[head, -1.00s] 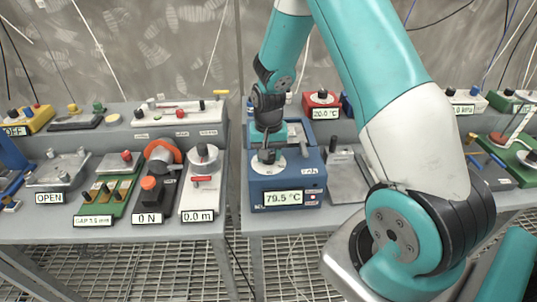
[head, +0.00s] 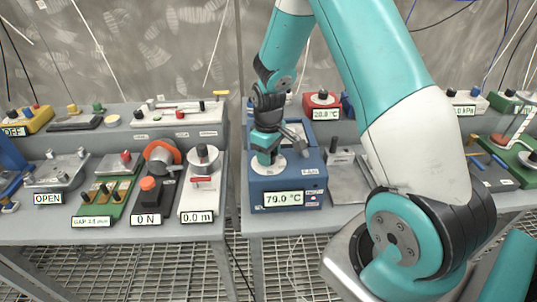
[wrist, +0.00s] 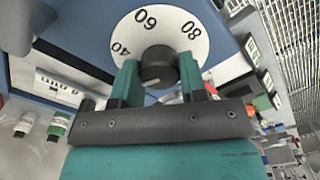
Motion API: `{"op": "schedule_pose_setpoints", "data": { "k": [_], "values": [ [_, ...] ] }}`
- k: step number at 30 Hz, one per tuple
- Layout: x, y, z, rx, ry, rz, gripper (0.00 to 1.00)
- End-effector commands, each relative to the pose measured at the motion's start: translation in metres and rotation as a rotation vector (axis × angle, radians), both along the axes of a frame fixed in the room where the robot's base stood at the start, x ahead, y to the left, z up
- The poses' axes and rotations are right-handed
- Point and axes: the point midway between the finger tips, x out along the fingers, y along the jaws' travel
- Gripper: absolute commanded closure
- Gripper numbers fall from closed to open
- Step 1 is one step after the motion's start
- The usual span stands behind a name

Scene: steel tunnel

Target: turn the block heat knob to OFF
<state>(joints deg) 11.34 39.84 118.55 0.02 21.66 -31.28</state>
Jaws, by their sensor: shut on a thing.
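The blue block heater (head: 290,195) stands at the front of the bench, and its display (head: 283,198) reads 79.0 °C. In the wrist view its white dial (wrist: 146,22) shows the marks 40, 60 and 80. The dark round knob (wrist: 158,62) sits in the middle of the dial, between my two teal fingers. My gripper (wrist: 159,80) is shut on the knob. A light line shows on the knob's lower left. No OFF mark can be made out. In the head view my gripper (head: 266,159) is over the dial and hides the knob.
A white device (head: 203,190) reading 0.0 m stands to the left across a gap between benches. A grey plate unit (head: 347,180) is close on the right. A red device (head: 321,103) stands behind. My arm crosses the right side.

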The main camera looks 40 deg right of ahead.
Motion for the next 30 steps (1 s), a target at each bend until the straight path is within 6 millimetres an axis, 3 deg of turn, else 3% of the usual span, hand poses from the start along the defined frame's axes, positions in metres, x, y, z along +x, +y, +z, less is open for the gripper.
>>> {"op": "schedule_pose_setpoints", "data": {
  "k": [15,30],
  "values": [
    [0.0016,0.0002,0.0015,-0.001,-0.006,0.328,0.85],
    [0.0018,0.0003,0.0017,0.0,-0.007,0.385,0.85]
  ]
}}
